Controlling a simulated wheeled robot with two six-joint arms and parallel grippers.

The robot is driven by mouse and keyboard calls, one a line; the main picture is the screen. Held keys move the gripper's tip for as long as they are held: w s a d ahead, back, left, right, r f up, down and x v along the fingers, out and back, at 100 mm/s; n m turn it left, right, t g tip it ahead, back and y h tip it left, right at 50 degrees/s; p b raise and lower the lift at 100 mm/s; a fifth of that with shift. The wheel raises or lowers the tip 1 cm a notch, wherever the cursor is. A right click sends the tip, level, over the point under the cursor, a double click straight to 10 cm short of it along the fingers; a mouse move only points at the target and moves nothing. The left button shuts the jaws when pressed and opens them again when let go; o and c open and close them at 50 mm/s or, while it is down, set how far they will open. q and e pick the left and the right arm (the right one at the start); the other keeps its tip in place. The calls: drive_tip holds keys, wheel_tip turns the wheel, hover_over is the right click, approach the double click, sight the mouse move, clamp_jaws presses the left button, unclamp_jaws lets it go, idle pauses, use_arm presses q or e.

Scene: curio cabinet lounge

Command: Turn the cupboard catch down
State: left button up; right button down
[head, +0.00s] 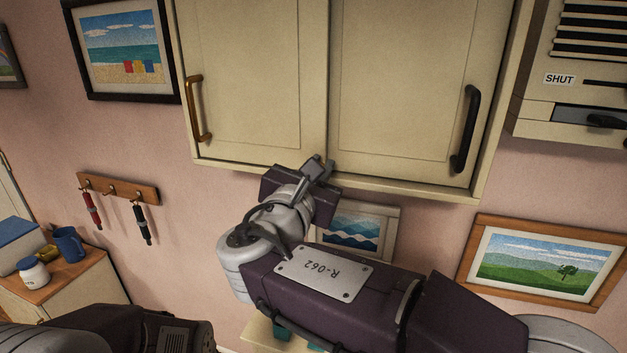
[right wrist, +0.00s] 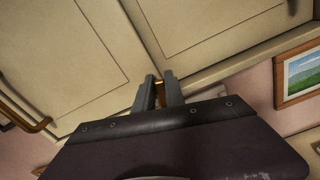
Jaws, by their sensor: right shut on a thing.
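The cream wall cupboard (head: 315,80) has two doors, both closed. The left door has a brass handle (head: 197,108) and the right door a black handle (head: 466,130). My right gripper (head: 318,167) is at the cupboard's bottom edge, where the two doors meet. In the right wrist view its fingers (right wrist: 158,92) are shut on a small brass-coloured piece, the catch (right wrist: 159,84). Only a sliver of the catch shows between the fingers, so its angle cannot be told. In the head view my gripper hides it. My left gripper is not in view.
A wave picture (head: 350,228) hangs just below the cupboard, partly behind my right arm. A landscape picture (head: 540,262) hangs at right, under a vented wall unit (head: 530,112) marked SHUT. A hook rail (head: 118,188) and a side table with a blue mug (head: 69,244) are at left.

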drive_tip(key=shift+s+d+f+m+b, duration=0.25)
drive_tip(key=shift+d+m+b, duration=0.3)
drive_tip(key=shift+m+b, duration=0.65)
drive_tip(key=shift+s+d+f+m+b, duration=0.15)
drive_tip(key=shift+d+m+b, duration=0.35)
drive_tip(key=shift+m+b, duration=0.7)
drive_tip(key=shift+b, duration=0.3)
drive_tip(key=c, duration=1.4)
unclamp_jaws()
drive_tip(key=shift+w+f, duration=0.1)
drive_tip(key=shift+w, duration=0.1)
drive_tip(key=b+v, duration=0.2)
drive_tip(key=v, duration=0.7)
